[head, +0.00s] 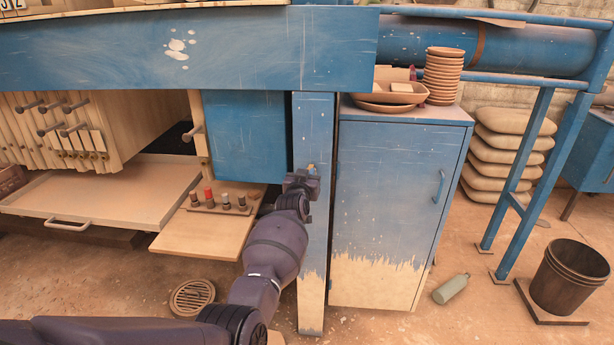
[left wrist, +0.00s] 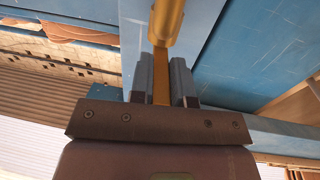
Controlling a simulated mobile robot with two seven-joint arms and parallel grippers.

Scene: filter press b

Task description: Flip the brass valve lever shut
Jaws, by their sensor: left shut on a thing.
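The brass valve lever (left wrist: 168,22) shows at the top of the left wrist view. Its flat bar runs down between the two fingers of my left gripper (left wrist: 161,82), which is shut on it. In the head view my left gripper (head: 303,178) is at the front of the blue press leg. Only a small brass bit (head: 311,167) shows there above the fingers. The rest of the valve is hidden behind the gripper. My right gripper is in neither view.
The blue leg (head: 313,250) stands close beside a blue cabinet (head: 395,200). To the left are a wooden shelf (head: 195,238) with several small knobs and a wide tray (head: 100,190). A bottle (head: 451,289) and a bucket (head: 570,278) are on the floor at right.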

